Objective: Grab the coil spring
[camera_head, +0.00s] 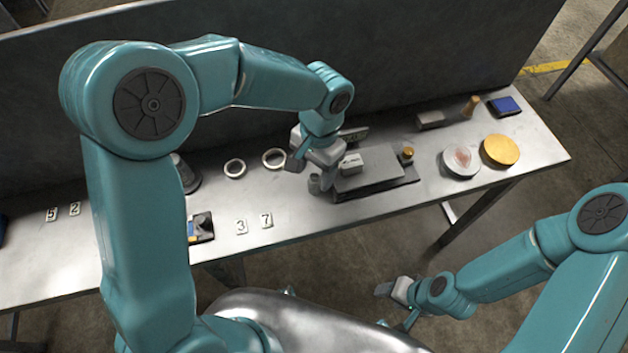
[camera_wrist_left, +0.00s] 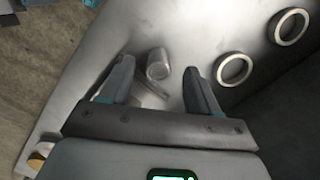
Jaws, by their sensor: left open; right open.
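A small grey metal cylinder, which looks like the coil spring, stands on the steel bench just below my left gripper (camera_head: 311,171) in the head view (camera_head: 314,184). In the left wrist view the same cylinder (camera_wrist_left: 158,64) shows between the two open fingers of the left gripper (camera_wrist_left: 160,78), with clear space on both sides. I cannot make out its coils. Nothing is held. My right gripper (camera_head: 396,303) is open and empty, low over the floor in front of the bench.
A grey plate-like device (camera_head: 372,183) sits right beside the cylinder. Two pale rings (camera_head: 235,168) (camera_head: 274,158) lie to its left. Number tiles (camera_head: 267,220) lie near the front edge. A yellow disc (camera_head: 500,151) and a white round dish (camera_head: 460,162) are at the right.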

